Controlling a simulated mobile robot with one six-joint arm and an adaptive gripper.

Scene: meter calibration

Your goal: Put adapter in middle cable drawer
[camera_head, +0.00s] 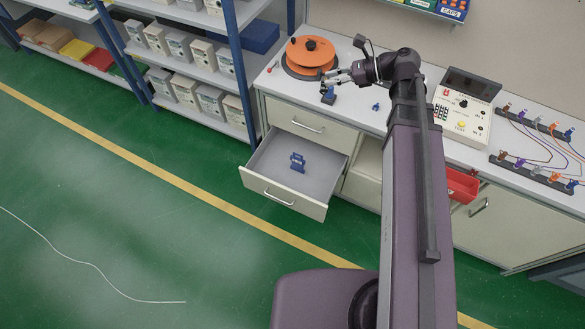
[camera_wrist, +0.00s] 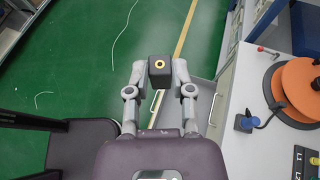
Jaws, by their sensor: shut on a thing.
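My gripper (camera_wrist: 160,85) is shut on a dark, boxy adapter (camera_wrist: 160,72) with a yellow ring on its face. In the head view my gripper (camera_head: 334,76) is above the worktop, just right of the orange reel. The adapter is hard to make out there. An open drawer (camera_head: 265,188) sticks out below a closed upper drawer, left of my arm. A blue item (camera_head: 297,162) stands inside it, with bare floor around it. In the wrist view the drawer (camera_wrist: 204,98) is partly hidden behind my gripper.
An orange cable reel (camera_head: 310,52) stands on the worktop's left end. A blue piece (camera_head: 328,97) sits near it. A tester box (camera_head: 461,112) and cable racks stand to the right. A red drawer (camera_head: 463,184) is partly open. A shelf rack stands at left.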

